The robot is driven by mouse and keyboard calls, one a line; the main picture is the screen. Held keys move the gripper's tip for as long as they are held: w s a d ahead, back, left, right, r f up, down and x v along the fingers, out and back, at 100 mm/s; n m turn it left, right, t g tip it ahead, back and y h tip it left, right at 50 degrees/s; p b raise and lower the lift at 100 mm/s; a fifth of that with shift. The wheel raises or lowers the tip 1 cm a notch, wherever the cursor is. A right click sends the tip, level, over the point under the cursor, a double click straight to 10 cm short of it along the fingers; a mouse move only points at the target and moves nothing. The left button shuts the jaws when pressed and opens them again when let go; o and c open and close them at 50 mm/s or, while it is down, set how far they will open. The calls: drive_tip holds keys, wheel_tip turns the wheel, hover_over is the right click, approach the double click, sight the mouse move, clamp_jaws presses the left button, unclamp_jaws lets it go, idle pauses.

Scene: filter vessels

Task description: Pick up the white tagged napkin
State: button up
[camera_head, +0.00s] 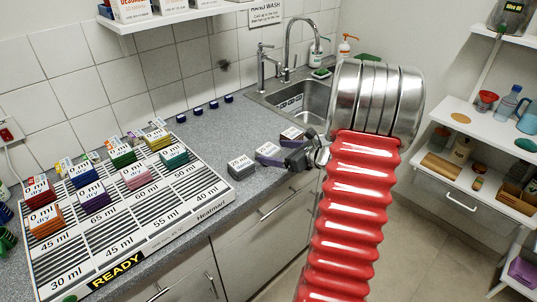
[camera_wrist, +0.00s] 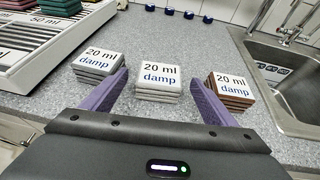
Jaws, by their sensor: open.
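Three folded napkin stacks with "20 ml damp" tags lie in a row on the grey counter. The white tagged napkin (camera_wrist: 159,81) is the middle one in the wrist view. Contact cannot be told. In the head view my gripper (camera_head: 286,152) is low over the counter's front edge and partly hides the middle stack.
A slotted rack (camera_head: 130,215) with several coloured tagged napkins stands on the left of the counter. A steel sink (camera_head: 305,97) is at the back right. Small blue items (camera_head: 212,104) line the wall. Shelves (camera_head: 455,175) stand at the far right.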

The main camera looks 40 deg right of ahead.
sight(270, 150)
drive_tip(key=x, duration=0.4)
drive_tip(key=shift+w+f, duration=0.1)
drive_tip(key=shift+w, duration=0.05)
idle(0.4)
drive_tip(key=c, duration=1.1)
wheel_tip(270, 150, up, 10)
idle(0.3)
idle(0.4)
